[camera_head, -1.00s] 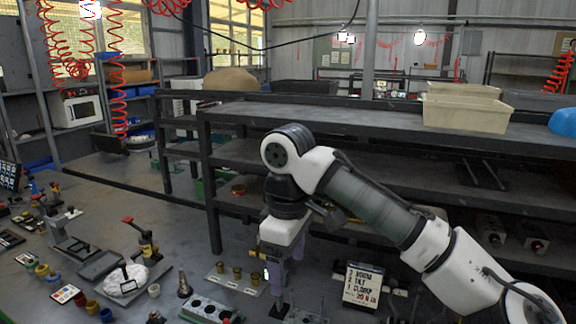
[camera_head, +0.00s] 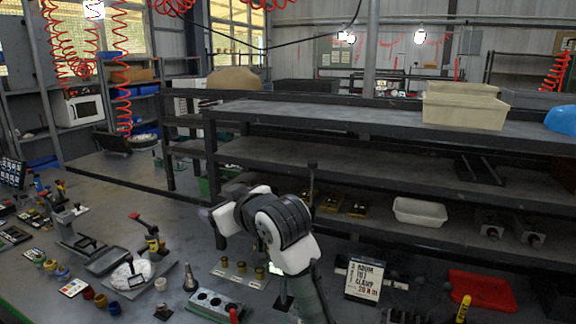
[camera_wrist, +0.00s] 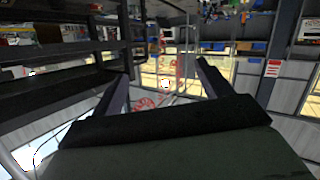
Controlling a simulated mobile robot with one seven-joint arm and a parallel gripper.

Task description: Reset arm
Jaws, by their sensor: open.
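My arm is folded in low at the front middle of the head view. My gripper (camera_head: 204,214) is only partly seen there, at the left end of the folded wrist, above the workbench. In the wrist view my gripper (camera_wrist: 163,88) shows two dark fingers spread apart with nothing between them. Beyond them are the windows, red coiled hoses and shelves, and the picture is turned over.
The workbench (camera_head: 120,200) holds a grey block with round sockets (camera_head: 215,303), brass pieces on a plate (camera_head: 240,268), a sign (camera_head: 364,281), a red tray (camera_head: 481,290) and a yellow tool (camera_head: 463,309). A dark shelf rack (camera_head: 330,167) stands behind; a beige bin (camera_head: 463,108) is on top.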

